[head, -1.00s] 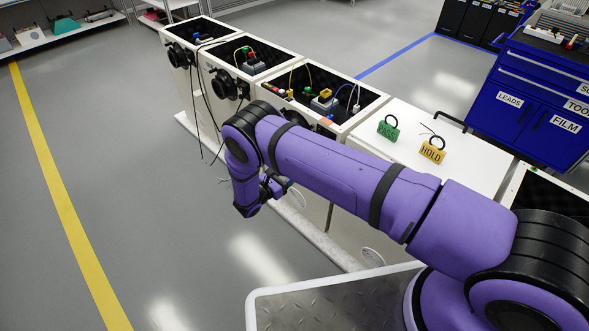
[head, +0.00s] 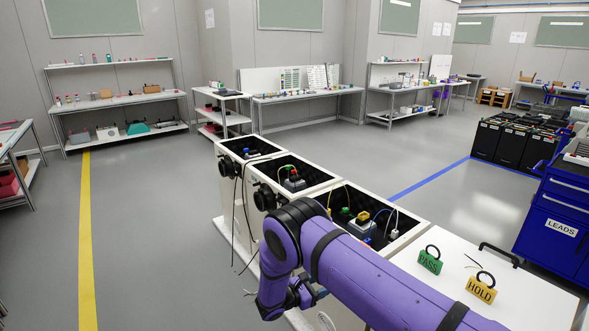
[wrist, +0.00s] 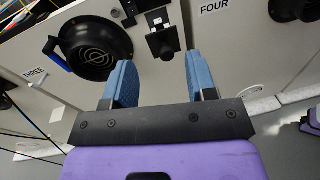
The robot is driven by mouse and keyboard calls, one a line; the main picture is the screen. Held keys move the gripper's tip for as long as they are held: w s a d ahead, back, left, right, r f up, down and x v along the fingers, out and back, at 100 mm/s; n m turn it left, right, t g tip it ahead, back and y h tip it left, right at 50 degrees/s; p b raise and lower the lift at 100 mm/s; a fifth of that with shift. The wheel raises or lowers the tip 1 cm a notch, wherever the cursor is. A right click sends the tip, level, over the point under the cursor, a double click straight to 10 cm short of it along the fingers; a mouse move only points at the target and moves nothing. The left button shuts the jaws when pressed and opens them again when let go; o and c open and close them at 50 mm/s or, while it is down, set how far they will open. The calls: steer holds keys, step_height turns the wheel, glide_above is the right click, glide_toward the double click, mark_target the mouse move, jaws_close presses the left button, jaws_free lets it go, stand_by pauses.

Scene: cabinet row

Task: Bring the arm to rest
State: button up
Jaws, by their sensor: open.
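My purple arm (head: 360,278) reaches in from the lower right in the head view, bent at the elbow in front of the cabinet row. Its lower end hangs at the front side of the cabinets, and the fingertips are hard to make out there. In the wrist view my gripper (wrist: 157,82) shows two blue fingers standing apart with nothing between them. Beyond the fingers is a white cabinet front (wrist: 225,60) with a round black fitting (wrist: 96,45) and a small black block fitting (wrist: 163,42). Labels THREE and FOUR show on the front.
Open-topped cabinets (head: 335,189) hold cables and small parts. A green PASS tag (head: 430,261) and a yellow HOLD tag (head: 482,289) lie on a closed white top. A blue tool cabinet (head: 550,225) stands at right. The floor left of the row is clear.

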steer(key=d+r+m+g+y, duration=0.1)
steer(key=d+r+m+g, duration=0.25)
steer(key=r, duration=0.75)
steer(key=d+r+m+g+y, duration=0.1)
steer(key=d+r+m+g, duration=0.25)
steer(key=r, duration=0.75)
steer(key=s+d+r+m+g+y, duration=0.1)
steer(key=s+d+r+m+y, duration=0.2)
steer(key=r, duration=0.6)
steer(key=s+d+r+m+g+y, duration=0.1)
steer(key=s+d+r+m, duration=0.3)
steer(key=r, duration=0.4)
steer(key=s+d+r+m+t+y, duration=0.1)
steer(key=s+d+r+m+y, duration=0.2)
steer(key=s+r, duration=0.4)
steer(key=s+d+r+m+t+y, duration=0.1)
steer(key=s+d+r+y, duration=0.1)
steer(key=s+d+r, duration=0.45)
steer(key=s+a+r+m+t+y, duration=0.1)
steer(key=s+m+t+y, duration=0.3)
steer(key=s, duration=1.4)
steer(key=shift+s+a+r+m, duration=0.25)
steer(key=shift+a+r+m, duration=0.1)
steer(key=shift+a+m, duration=0.1)
